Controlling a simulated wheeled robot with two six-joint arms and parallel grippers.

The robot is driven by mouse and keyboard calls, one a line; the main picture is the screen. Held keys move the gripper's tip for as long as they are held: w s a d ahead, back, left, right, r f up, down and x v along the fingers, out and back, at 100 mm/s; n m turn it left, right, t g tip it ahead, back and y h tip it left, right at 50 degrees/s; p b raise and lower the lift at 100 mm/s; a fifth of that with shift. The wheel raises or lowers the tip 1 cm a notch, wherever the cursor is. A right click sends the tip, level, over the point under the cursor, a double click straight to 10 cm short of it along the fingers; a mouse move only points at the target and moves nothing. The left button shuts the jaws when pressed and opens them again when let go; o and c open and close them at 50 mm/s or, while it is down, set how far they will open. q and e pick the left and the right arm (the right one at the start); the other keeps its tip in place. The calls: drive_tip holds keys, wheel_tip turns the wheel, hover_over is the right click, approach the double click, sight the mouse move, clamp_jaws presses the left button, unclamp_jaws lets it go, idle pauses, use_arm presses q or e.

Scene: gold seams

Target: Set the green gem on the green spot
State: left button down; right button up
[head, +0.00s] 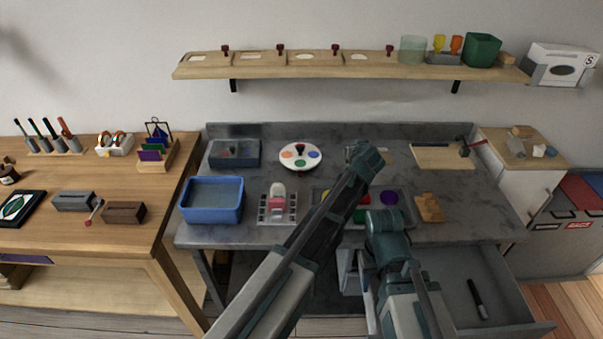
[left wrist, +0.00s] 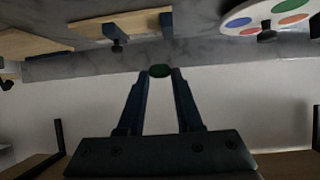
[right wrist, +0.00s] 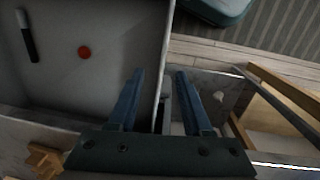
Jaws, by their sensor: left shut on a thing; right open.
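My left gripper (head: 366,157) is at the back of the grey desk. In the left wrist view, the green gem (left wrist: 160,70) is between its fingertips (left wrist: 160,73), held in the air. A tray (head: 405,198) with coloured patches, including a green patch (head: 360,215), is partly hidden by my arms. My right gripper (head: 385,224) is at the desk's front; the right wrist view shows it open and empty (right wrist: 160,73) by the open drawer's side.
The open drawer (head: 517,311) holds a black marker (head: 478,297) and a red round piece (right wrist: 84,52). A blue bin (head: 212,200), a wooden block (head: 429,207) and a pink-topped item (head: 278,205) stand on the desk. A shelf (head: 270,66) runs along the wall.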

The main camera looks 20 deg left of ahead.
use_arm(q)
drive_tip(key=s+a+f+b, duration=0.1)
drive_tip(key=s+a+f, duration=0.1)
drive_tip(key=s, duration=0.2)
use_arm(e)
wheel_tip(320, 180, down, 2)
use_arm(q)
drive_tip(key=b, duration=0.1)
approach(300, 158)
drive_tip(key=w, duration=0.1)
drive_tip(key=w+r, duration=0.1)
drive_tip(key=w, duration=0.1)
drive_tip(key=shift+w+a+r+n+y, duration=0.2)
drive_tip(key=shift+w+r+n+y, duration=0.1)
drive_tip(key=shift+n+y, duration=0.1)
use_arm(e)
drive_tip(key=shift+f, duration=0.7)
use_arm(q)
drive_tip(key=shift+f+b, duration=0.15)
drive_tip(key=shift+b, duration=0.15)
use_arm(e)
drive_tip(key=shift+f, duration=0.1)
use_arm(q)
wheel_tip(300, 158, down, 3)
drive_tip(key=b, duration=0.3)
drive_tip(key=shift+f, duration=0.15)
use_arm(e)
wheel_tip(300, 158, down, 3)
drive_tip(key=shift+f, duration=0.15)
